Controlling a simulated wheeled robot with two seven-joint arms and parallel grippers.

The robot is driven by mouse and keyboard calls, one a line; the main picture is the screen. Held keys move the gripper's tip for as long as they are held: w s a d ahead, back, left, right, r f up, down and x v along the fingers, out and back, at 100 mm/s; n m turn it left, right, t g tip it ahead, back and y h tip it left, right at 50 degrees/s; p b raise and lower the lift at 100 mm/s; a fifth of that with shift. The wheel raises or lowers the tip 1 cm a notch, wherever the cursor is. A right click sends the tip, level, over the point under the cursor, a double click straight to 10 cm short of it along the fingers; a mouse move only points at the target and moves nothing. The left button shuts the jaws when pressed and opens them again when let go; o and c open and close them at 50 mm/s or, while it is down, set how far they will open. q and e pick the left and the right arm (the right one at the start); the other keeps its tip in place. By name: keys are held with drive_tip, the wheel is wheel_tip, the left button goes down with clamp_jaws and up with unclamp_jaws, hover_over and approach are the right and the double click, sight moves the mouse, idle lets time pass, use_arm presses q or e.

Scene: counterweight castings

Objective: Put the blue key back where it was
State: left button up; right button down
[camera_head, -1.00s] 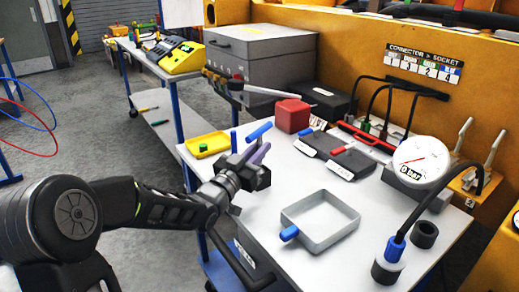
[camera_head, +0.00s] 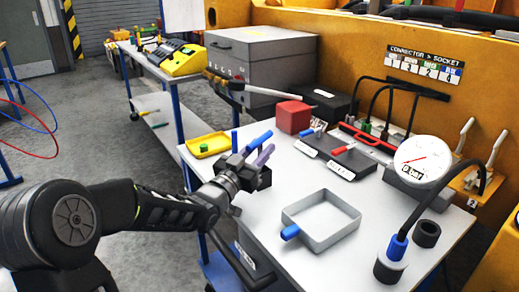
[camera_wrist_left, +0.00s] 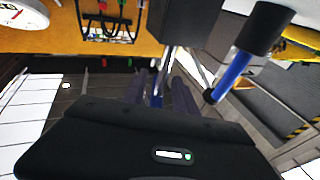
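My left gripper (camera_head: 264,154) is above the left part of the light worktable (camera_head: 270,255), its purple-grey fingers pointing to the back right. A blue bar (camera_head: 260,138), perhaps the blue key, shows right beside the fingers. In the left wrist view the two fingers (camera_wrist_left: 160,92) have a narrow blue strip between them; I cannot tell whether they grip it. Another blue rod (camera_wrist_left: 232,75) with dark ends shows to their right. A short blue piece (camera_head: 290,232) is at the left corner of the grey tray (camera_head: 335,240). My right gripper is not in view.
Dark labelled pads (camera_head: 352,160) with small blue and red handles lie behind the tray. A red box (camera_head: 293,116), a yellow tray (camera_head: 222,150) and a dial gauge (camera_head: 422,160) with a cable stand around. The tabletop between the gripper and the grey tray is clear.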

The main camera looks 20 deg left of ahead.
use_arm(q)
drive_tip(key=shift+f, duration=0.8)
drive_tip(key=shift+r+p, duration=0.4)
drive_tip(key=shift+p, duration=0.15)
drive_tip(key=shift+w+r+p, duration=0.1)
drive_tip(key=shift+r+p, duration=0.2)
drive_tip(key=shift+p, duration=0.2)
drive_tip(key=b+v, duration=0.1)
drive_tip(key=v, duration=1)
drive_tip(key=shift+s+r, duration=0.2)
drive_tip(key=shift+s, duration=0.25)
